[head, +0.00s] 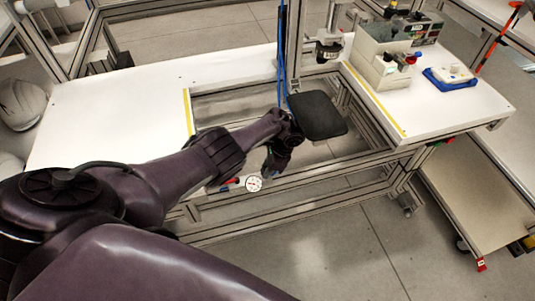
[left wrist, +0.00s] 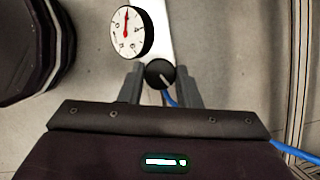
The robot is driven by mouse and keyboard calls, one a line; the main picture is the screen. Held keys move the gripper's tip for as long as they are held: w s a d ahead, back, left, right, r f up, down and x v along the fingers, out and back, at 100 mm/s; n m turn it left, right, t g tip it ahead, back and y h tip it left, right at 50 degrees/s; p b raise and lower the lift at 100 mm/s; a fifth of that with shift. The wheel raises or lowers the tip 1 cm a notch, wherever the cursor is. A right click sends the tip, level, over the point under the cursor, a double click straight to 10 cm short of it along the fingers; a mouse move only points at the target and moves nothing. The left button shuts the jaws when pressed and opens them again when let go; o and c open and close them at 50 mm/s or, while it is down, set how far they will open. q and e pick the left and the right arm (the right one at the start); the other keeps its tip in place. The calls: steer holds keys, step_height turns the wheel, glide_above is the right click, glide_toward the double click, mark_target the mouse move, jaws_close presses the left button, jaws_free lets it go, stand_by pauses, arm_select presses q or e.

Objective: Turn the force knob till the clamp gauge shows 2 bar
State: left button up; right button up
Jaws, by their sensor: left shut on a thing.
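The clamp gauge (head: 253,184) is a round white dial at the front of the frame. In the left wrist view the gauge (left wrist: 132,32) has a black rim, and its red needle points almost straight up; its figures are too small to read surely. The force knob (left wrist: 160,74) is round and black with a pale line, just below the gauge there. My left gripper (left wrist: 159,88) is shut on the knob, one finger on each side. In the head view my left gripper (head: 268,167) is just above the gauge and hides the knob. My right gripper is not in view.
A black pad (head: 317,115) stands close beyond my left wrist, by a blue hose (head: 281,50). A red-ended part (head: 229,183) lies left of the gauge. The left table (head: 110,110) is clear.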

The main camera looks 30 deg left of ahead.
arm_select(q)
steer(key=shift+a+r, duration=0.1)
steer(key=shift+a, duration=0.05)
steer(key=o, duration=1)
steer(key=shift+c, duration=0.2)
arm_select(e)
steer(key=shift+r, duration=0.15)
